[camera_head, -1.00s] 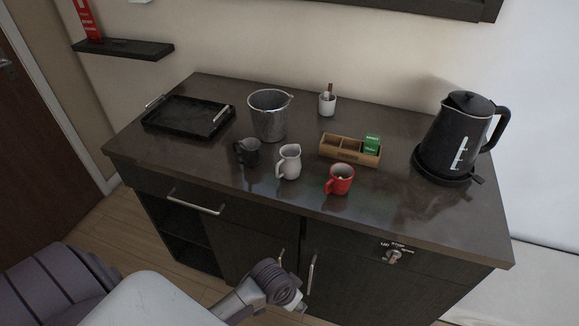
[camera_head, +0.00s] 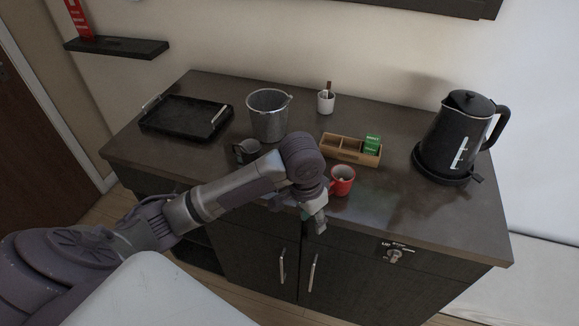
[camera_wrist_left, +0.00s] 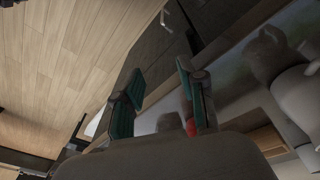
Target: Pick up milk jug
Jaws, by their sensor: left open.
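The white milk jug is hidden behind my left arm in the head view. In the wrist view a pale rounded shape (camera_wrist_left: 169,122) shows between the fingers, low in the picture; I cannot tell whether it is the jug. My left gripper (camera_head: 315,219) points down at the front edge of the counter, just in front of the red mug (camera_head: 342,181). Its two teal-padded fingers (camera_wrist_left: 160,78) are spread apart, with nothing visibly held. My right gripper is not in view.
On the dark counter (camera_head: 420,221) stand a dark small pitcher (camera_head: 245,151), a metal bucket (camera_head: 267,116), a black tray (camera_head: 186,119), a wooden box (camera_head: 343,149), a white cup (camera_head: 326,102) and a black kettle (camera_head: 455,135). The counter's right front is clear.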

